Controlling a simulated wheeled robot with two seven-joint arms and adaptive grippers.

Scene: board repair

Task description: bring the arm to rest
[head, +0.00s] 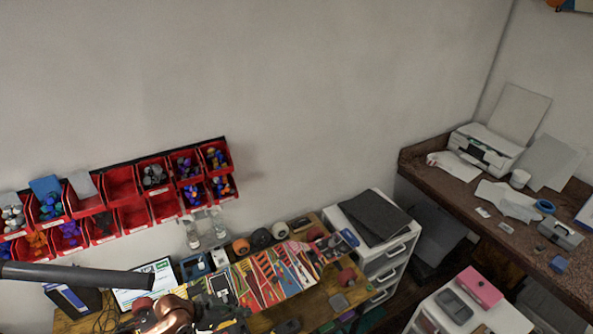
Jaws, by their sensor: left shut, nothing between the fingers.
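My left arm's dark tube (75,275) comes in from the left edge of the head view. It ends in a copper-coloured joint at the bottom. My left gripper (232,315) shows at the bottom edge, partly cut off, over the near part of the wooden workbench (350,298). It is dark, shut and empty. My right gripper does not show.
Red bins (135,217) with small parts hang on the wall at left. A brown side table (480,212) carries a printer (487,148).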

